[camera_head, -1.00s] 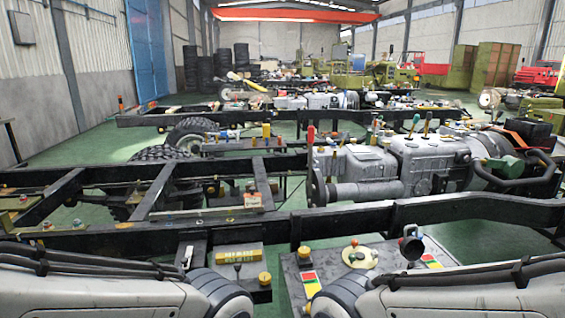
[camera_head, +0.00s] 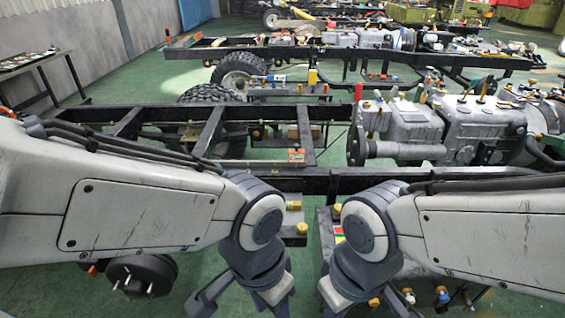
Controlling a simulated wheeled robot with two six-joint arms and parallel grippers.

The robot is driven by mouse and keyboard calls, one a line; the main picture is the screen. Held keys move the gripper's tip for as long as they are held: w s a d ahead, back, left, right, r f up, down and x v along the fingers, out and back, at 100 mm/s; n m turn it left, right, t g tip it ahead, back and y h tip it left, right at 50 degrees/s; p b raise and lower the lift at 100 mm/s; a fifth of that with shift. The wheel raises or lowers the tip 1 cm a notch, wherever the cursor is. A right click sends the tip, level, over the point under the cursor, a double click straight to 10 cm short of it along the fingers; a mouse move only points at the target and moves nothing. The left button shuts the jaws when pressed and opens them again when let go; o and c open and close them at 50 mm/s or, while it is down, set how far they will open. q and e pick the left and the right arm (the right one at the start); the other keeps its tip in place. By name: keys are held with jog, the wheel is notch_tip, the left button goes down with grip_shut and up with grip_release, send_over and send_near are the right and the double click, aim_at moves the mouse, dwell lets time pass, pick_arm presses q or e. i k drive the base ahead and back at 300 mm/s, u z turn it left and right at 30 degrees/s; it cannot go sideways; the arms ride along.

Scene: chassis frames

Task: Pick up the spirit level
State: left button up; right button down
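I cannot make out a spirit level for certain among the small parts in the head view. My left gripper (camera_head: 240,300) hangs down at the bottom edge, and my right gripper (camera_head: 365,300) hangs beside it to the right. The bottom edge cuts off both fingertips, so whether they are open or hold anything does not show. Both grippers are in front of the near black chassis rail (camera_head: 345,181). My forearms hide much of the near area.
A grey engine and gearbox (camera_head: 410,128) sits on the chassis frame at the right. A small orange-and-white box (camera_head: 297,156) rests on a frame member. A side table (camera_head: 30,62) stands at the far left. Green floor (camera_head: 150,75) is open beyond the frame.

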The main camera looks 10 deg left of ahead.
aim_at(291, 205)
jog(key=u, duration=0.15)
jog(key=k, duration=0.45)
jog(key=u, duration=0.8)
jog(key=i, duration=1.85)
jog(key=z, duration=0.8)
